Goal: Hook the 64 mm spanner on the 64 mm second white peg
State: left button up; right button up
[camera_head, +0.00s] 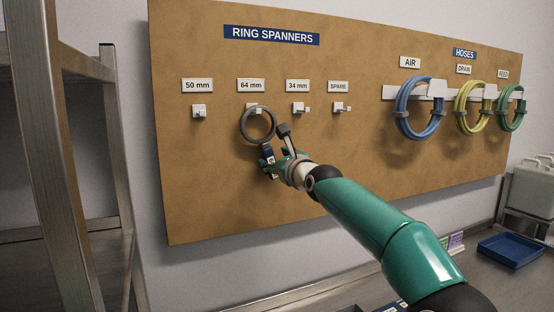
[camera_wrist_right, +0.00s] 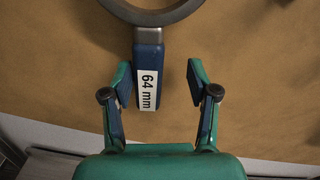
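The 64 mm spanner (camera_head: 243,128) has a dark grey ring and a blue handle, and the handle's white "64 mm" label (camera_wrist_right: 148,90) shows in the right wrist view. Its ring overlaps the second white peg (camera_head: 254,106) under the 64 mm sign, and the spanner appears to hang there with its handle down. How far the ring sits on the peg is hard to tell. My right gripper (camera_head: 277,151) is open around the handle. In the right wrist view its fingers (camera_wrist_right: 160,88) stand apart, with gaps on both sides of the handle. My left gripper is not in view.
White pegs at 50 mm (camera_head: 199,111), 34 mm (camera_head: 300,107) and spare (camera_head: 341,106) are empty. Blue (camera_head: 403,120), yellow and green hoses hang at the right of the brown board (camera_head: 210,190). A metal rack (camera_head: 45,150) stands left. A blue tray (camera_head: 508,250) lies at lower right.

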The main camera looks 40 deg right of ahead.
jog(key=shift+s+r, duration=0.15)
jog(key=shift+s, duration=0.05)
jog(key=v, duration=0.7)
dwell(0.4)
